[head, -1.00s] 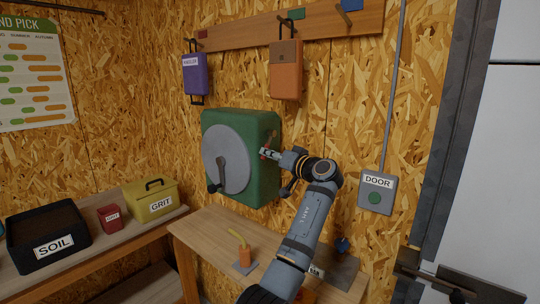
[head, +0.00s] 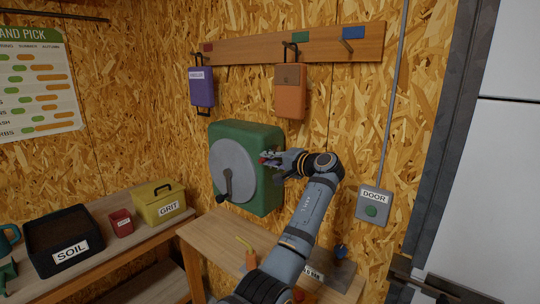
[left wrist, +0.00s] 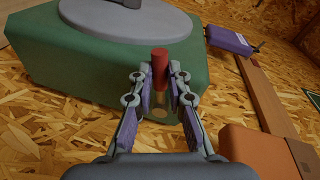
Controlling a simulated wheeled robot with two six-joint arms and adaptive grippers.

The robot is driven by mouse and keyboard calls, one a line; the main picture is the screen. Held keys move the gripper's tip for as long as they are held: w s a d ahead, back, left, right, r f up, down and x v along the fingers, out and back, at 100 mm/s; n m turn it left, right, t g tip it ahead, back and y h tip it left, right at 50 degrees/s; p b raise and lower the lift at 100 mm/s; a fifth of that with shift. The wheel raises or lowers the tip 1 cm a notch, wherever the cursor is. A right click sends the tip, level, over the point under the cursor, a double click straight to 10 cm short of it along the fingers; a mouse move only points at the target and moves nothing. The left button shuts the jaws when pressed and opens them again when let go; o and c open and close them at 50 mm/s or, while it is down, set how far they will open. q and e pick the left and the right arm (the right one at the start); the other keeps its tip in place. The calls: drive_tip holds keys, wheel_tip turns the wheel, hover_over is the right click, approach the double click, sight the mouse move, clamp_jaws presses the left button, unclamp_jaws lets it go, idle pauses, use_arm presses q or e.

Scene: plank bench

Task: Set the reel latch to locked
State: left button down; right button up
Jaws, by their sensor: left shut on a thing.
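The reel (head: 268,138) is a green box on the wall with a grey disc (head: 229,165) and a dark crank on its front. In the left wrist view the reel's green side (left wrist: 110,70) faces me. The red latch handle (left wrist: 159,66) stands up between the fingertips. My left gripper (head: 266,160) is at the reel's right side; in the left wrist view its fingers (left wrist: 160,85) are shut on the red handle. The fingers hide part of the latch, and I see no lock markings. My right gripper is not in view.
A purple case (head: 201,88) and an orange case (head: 290,95) hang above from a wooden rail (head: 330,47). A door button box (head: 373,208) is to the right. A bench (head: 212,240) stands below, with soil (head: 95,232) and grit (head: 180,193) bins on the left bench.

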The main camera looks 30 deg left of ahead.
use_arm(q)
drive_tip(key=shift+r+m+g+p, duration=0.3)
drive_tip(key=shift+r+m+p, duration=0.6)
drive_tip(key=shift+m+p, duration=0.4)
drive_tip(key=c, duration=1.3)
unclamp_jaws()
drive_tip(key=shift+d, duration=0.1)
drive_tip(key=v, duration=1.2)
drive_tip(key=shift+r, duration=0.15)
